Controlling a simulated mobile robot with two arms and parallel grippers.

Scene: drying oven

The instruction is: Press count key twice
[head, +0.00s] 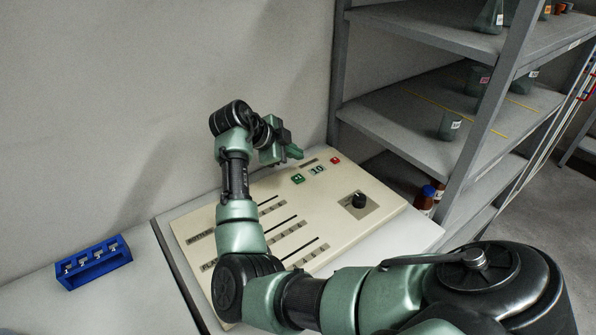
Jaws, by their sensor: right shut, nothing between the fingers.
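A beige control panel (385,207) lies on the white bench. Near its far edge is a small display (317,169) that seems to read 10. A green key (298,179) is just left of the display and a red key (335,160) is to its right. A black knob (359,200) sits nearer the right side. Their labels are too small to read, so I cannot tell which is the count key. My right gripper (297,153) is shut and empty, near the panel's far edge beyond the green key. Contact with the panel cannot be made out. My left gripper is out of view.
Slots and printed rows on the panel are partly covered by my right arm. A blue rack (94,263) with several small items stands on the bench at left. A grey shelf unit (440,30) with beakers is at right, with brown bottles (425,197) low beside the panel.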

